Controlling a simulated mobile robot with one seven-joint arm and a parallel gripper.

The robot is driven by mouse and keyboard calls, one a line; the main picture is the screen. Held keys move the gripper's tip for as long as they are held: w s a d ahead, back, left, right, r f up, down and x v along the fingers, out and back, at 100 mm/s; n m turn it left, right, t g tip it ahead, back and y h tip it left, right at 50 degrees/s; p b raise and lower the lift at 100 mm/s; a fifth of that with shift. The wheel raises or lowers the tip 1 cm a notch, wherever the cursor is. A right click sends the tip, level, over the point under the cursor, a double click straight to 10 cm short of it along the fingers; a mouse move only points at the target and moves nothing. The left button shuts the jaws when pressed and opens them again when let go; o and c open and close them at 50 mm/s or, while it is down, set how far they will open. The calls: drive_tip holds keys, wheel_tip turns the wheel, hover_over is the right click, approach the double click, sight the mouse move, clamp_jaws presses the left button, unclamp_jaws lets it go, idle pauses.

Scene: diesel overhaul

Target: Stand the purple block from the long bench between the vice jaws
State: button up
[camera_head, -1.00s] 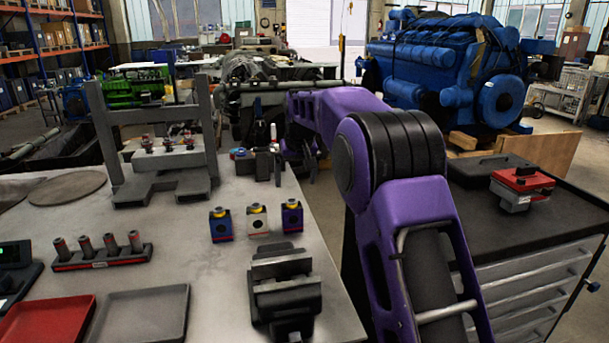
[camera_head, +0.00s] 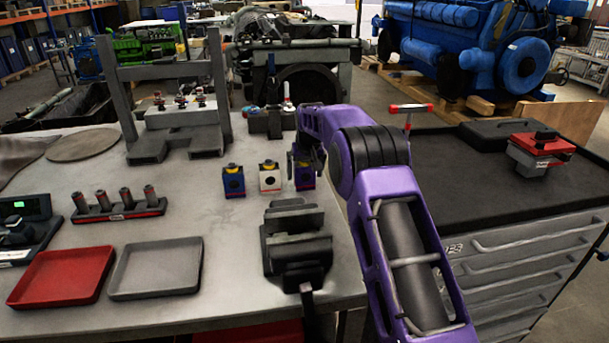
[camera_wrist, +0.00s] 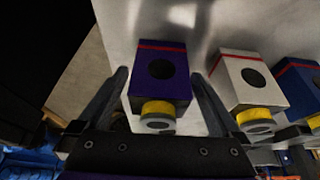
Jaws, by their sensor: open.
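The purple block (camera_head: 305,178) stands on the long bench (camera_head: 190,265) at the right end of a row of blocks, with a yellow collar and a grey cap on top. My gripper (camera_head: 300,165) is just above and beside it in the head view and hides part of it. In the wrist view the purple block (camera_wrist: 160,75) lies between the two open fingers, with a gap on each side. The vice (camera_head: 295,245) is on the bench's front right edge, its jaws facing up and nothing seen between them.
A white block (camera_head: 269,180) and a blue block (camera_head: 233,182) stand left of the purple one. A red tray (camera_head: 62,280), a grey tray (camera_head: 155,270) and a rack of cylinders (camera_head: 120,210) are further left. A press frame (camera_head: 170,70) rises behind. A drawer cabinet (camera_head: 530,240) is at right.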

drive_tip(key=shift+w+f, duration=0.25)
drive_tip(key=shift+f, duration=0.4)
clamp_jaws()
drive_tip(key=shift+r, duration=0.1)
drive_tip(key=shift+r+p, duration=1.8)
drive_tip(key=shift+r, duration=0.75)
